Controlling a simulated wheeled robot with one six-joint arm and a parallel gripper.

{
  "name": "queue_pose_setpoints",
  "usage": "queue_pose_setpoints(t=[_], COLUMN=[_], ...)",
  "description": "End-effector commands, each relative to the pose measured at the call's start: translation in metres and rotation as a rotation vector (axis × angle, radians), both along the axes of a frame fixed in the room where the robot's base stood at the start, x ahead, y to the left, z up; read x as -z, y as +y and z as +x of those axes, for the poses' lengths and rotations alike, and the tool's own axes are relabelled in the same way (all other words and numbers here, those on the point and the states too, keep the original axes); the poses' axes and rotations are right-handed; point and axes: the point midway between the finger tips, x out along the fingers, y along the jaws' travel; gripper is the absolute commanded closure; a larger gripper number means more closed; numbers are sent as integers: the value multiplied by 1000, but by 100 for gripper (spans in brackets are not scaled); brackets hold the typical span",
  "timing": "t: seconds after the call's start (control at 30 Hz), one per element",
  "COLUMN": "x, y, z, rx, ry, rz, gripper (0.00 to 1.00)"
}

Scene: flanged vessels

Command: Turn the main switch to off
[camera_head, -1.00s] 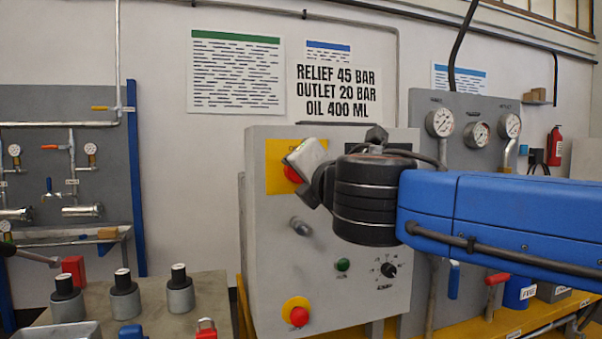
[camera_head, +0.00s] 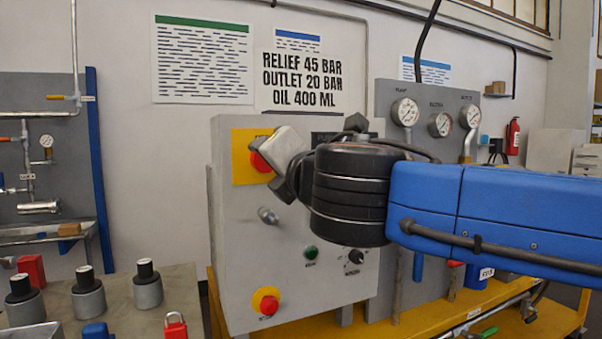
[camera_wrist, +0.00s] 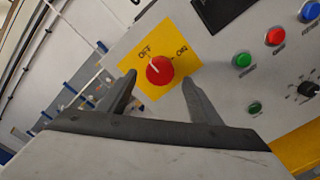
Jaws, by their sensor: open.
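The main switch is a round red knob on a yellow plate, at the upper left of the grey control panel (camera_head: 235,215). In the wrist view the red knob (camera_wrist: 160,70) shows whole, with OFF and ON lettered on the yellow plate (camera_wrist: 187,48). Its white mark points toward the OFF lettering. My gripper (camera_wrist: 158,88) is open, with one finger on each side of the knob in the picture. I cannot tell whether the fingers touch it. In the head view my wrist and gripper hide part of the red knob (camera_head: 260,161) and plate (camera_head: 240,150).
The panel also bears a green button (camera_head: 311,252), a black selector (camera_head: 356,257) and a red emergency button on yellow (camera_head: 268,305). A bench (camera_head: 180,290) with several grey-black cylinders and a red padlock (camera_head: 174,325) stands at lower left. Gauges (camera_head: 404,112) are mounted at right.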

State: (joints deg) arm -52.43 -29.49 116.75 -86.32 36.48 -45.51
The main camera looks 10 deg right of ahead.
Motion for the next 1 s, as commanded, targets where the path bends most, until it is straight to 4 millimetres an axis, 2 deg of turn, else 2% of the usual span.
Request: queue_pose_setpoints(t=[0.1,0.4,1.0], x=[0,0,1], y=[-4,-13,-26], z=[-16,-48,-94], rx=[-3,-4,-4], ry=[0,0,1], rz=[2,1,0], gripper=[41,41,41])
